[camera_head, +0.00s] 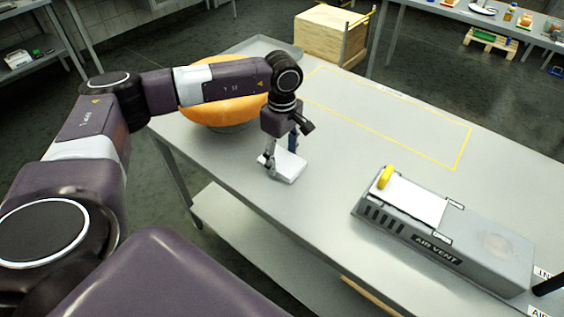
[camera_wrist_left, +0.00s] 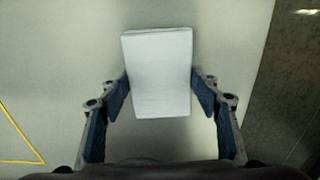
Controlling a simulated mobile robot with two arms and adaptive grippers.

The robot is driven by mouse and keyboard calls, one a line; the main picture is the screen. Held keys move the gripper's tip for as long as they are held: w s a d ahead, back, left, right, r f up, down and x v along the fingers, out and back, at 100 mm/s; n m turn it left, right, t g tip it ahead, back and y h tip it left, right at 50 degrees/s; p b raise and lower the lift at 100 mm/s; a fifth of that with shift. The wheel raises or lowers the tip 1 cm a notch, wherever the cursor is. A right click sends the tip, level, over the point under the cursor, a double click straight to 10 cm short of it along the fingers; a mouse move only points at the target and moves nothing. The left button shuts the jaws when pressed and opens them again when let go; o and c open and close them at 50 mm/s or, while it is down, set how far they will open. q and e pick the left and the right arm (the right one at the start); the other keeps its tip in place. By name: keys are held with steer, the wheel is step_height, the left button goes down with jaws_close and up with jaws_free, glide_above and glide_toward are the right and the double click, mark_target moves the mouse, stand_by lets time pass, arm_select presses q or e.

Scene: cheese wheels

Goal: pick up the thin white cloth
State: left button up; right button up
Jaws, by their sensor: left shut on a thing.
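The thin white cloth (camera_wrist_left: 160,75) is a folded white rectangle between the two blue-padded fingers of my left gripper (camera_wrist_left: 160,98) in the left wrist view. The pads press on its two long sides. In the head view the cloth (camera_head: 290,167) shows at my left gripper (camera_head: 281,160), low over the grey table near its front edge. I cannot tell whether the cloth is clear of the tabletop. My right gripper is not in view.
An orange cheese wheel (camera_head: 215,112) stands behind my left arm on the table (camera_head: 330,190). A grey air vent unit (camera_head: 440,235) with a yellow object (camera_head: 385,177) is at the right. A yellow outline (camera_head: 456,160) marks clear table behind. A wooden crate (camera_head: 325,38) stands beyond.

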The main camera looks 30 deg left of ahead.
mark_target(282, 160)
arm_select(q)
steer(key=shift+r, duration=0.1)
steer(key=shift+w+r, duration=0.1)
steer(key=shift+r, duration=0.45)
step_height(282, 160, up, 19)
steer(key=b, duration=0.3)
steer(key=shift+f, duration=0.1)
